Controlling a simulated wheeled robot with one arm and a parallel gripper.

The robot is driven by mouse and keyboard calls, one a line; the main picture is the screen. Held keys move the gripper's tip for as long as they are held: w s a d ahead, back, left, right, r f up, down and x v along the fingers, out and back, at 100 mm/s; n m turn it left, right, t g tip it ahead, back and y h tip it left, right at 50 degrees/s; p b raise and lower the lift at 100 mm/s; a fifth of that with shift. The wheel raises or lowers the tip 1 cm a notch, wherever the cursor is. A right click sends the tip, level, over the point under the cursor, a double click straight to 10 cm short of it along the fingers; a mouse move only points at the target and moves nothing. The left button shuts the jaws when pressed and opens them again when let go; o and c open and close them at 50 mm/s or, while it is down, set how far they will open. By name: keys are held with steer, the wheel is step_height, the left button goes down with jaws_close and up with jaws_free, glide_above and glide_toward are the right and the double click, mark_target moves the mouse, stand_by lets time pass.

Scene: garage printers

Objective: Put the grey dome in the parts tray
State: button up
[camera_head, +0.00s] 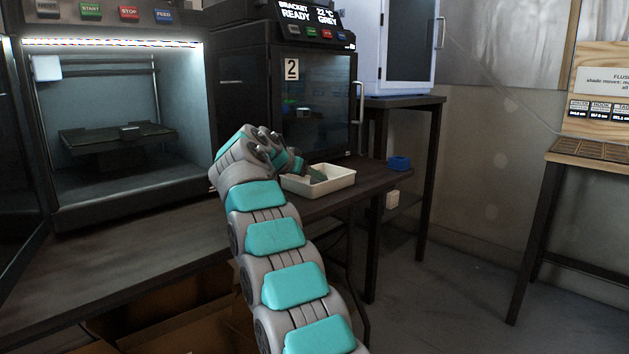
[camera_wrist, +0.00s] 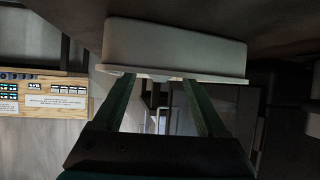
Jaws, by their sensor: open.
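The parts tray, which I take to be the cream-white open tray (camera_head: 345,181), stands on the dark bench in front of the printer marked 2. In the wrist view the tray (camera_wrist: 175,45) appears upside down, its side and rim just beyond my fingertips. My gripper (camera_head: 312,174) is at the tray, with a dark green finger showing over its opening. In the wrist view my gripper (camera_wrist: 158,82) has its two fingers spread apart with nothing seen between them. I cannot make out a grey dome in either view; much of the tray's inside is hidden.
The left printer (camera_head: 120,198) is open and lit, with a small grey block (camera_head: 130,129) on its bed. Printer 2 (camera_head: 335,100) has its glass door shut. A blue ring-shaped thing (camera_head: 399,163) sits right of the tray near the bench edge. A wooden-topped table (camera_head: 590,160) stands far right.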

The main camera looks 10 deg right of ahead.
steer(key=v, duration=0.8)
steer(key=shift+s+a+r+b, duration=0.1)
steer(key=shift+s+a+b, duration=0.05)
steer(key=shift+b, duration=0.15)
stand_by(1.1)
